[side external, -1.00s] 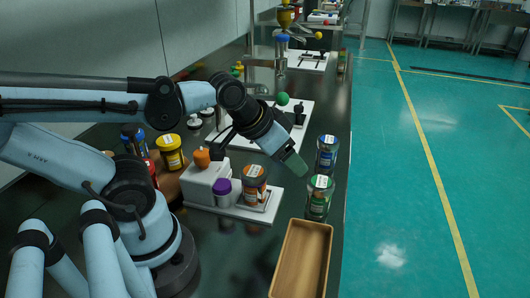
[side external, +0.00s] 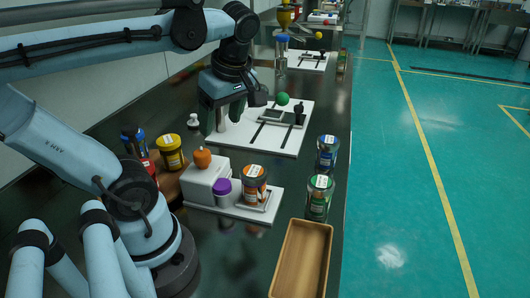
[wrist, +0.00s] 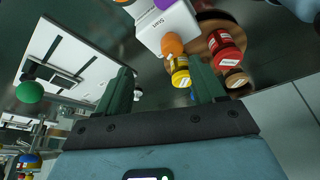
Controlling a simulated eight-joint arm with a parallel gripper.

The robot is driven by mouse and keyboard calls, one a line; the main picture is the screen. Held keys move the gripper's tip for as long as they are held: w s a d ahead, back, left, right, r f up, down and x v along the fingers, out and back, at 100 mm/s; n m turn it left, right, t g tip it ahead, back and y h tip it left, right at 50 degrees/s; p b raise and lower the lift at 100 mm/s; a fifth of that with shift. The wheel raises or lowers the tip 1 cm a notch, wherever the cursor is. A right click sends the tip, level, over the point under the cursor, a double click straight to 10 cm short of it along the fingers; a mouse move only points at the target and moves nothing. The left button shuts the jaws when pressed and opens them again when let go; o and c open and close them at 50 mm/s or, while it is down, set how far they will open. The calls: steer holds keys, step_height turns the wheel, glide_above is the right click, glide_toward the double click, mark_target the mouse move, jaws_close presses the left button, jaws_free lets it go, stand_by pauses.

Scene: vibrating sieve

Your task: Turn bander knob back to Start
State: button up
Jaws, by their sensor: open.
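A white board (side external: 285,142) with dark tracks and a grey block (side external: 270,117) lies beyond the jars. An upright black knob (side external: 299,112) stands at its right side. I cannot tell for certain which part is the bander knob. My gripper (side external: 225,127) points down over the board's left end, apart from the black knob. In the wrist view my gripper (wrist: 160,68) is open, with nothing clearly between its fingers.
A white box (side external: 205,185) with an orange knob (side external: 202,158) stands nearer, beside a purple-lidded jar (side external: 222,190) and an orange jar (side external: 254,185). Blue (side external: 327,152) and green (side external: 319,196) jars stand at right. A wooden tray (side external: 275,262) is in front.

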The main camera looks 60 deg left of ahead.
mark_target(202, 153)
steer(key=s+a+f, duration=0.1)
steer(key=f, duration=0.2)
steer(key=s+a+f+n, duration=0.1)
steer(key=a+f, duration=0.1)
steer(key=f, duration=0.1)
steer(key=s+a+f+n, duration=0.1)
steer(key=f, duration=0.3)
steer(key=shift+s+a+g, duration=0.25)
steer(key=shift+a+g, duration=0.15)
steer(key=shift+c, duration=0.5)
steer(key=c, duration=0.9)
